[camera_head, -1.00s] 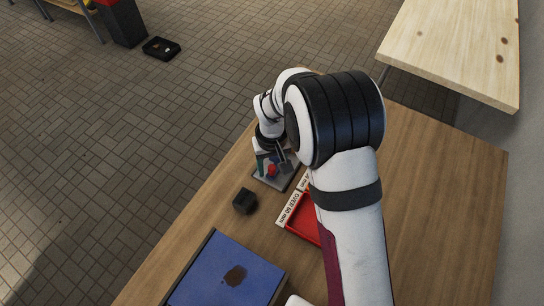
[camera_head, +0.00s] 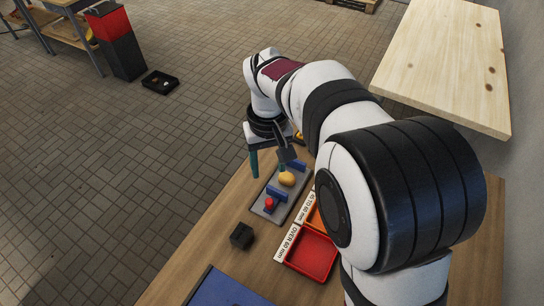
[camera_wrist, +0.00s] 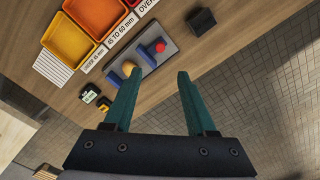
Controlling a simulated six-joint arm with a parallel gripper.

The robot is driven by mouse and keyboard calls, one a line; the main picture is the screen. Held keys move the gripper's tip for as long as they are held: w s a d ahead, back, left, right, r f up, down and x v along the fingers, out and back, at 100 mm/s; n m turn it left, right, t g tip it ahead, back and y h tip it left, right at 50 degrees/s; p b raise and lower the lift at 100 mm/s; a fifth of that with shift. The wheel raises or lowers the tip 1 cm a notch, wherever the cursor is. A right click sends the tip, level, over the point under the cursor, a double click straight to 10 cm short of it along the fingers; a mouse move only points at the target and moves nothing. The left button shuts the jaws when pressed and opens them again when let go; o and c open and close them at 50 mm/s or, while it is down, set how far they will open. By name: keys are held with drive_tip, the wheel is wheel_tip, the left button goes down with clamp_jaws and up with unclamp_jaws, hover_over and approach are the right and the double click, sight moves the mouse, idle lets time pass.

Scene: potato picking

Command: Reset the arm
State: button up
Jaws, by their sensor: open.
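My gripper (camera_head: 268,172) is open, its two green fingers apart and pointing down above the work table. In the wrist view the open fingers (camera_wrist: 157,75) have nothing between them. A yellow potato-like object (camera_head: 286,179) rests on a grey plate (camera_head: 291,207) fitted with blue blocks, below and beside the fingers. In the wrist view the yellow object (camera_wrist: 128,67) shows near the left fingertip, apart in depth as far as I can tell. A red round piece (camera_head: 269,203) is at the other end of the plate. My arm spans the right of the head view.
A red tray (camera_head: 311,262) and an orange tray (camera_head: 313,219) stand beside the plate, partly hidden by my arm. A yellow tray (camera_wrist: 68,40) shows in the wrist view. A black cube (camera_head: 241,235) and a blue surface (camera_head: 222,290) lie nearer. A pale table (camera_head: 440,60) stands behind.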

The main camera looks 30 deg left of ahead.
drive_tip(key=s+d+r+m, duration=0.1)
drive_tip(key=d+r+m, duration=0.3)
drive_tip(key=d, duration=0.7)
drive_tip(key=s+d+m+y, duration=0.1)
drive_tip(key=s+d+m, duration=0.9)
drive_tip(key=s+d, duration=0.5)
drive_tip(key=shift+s+d+f+m+y, duration=0.2)
drive_tip(key=shift+s+d+m+y, duration=0.15)
drive_tip(key=shift+s, duration=0.35)
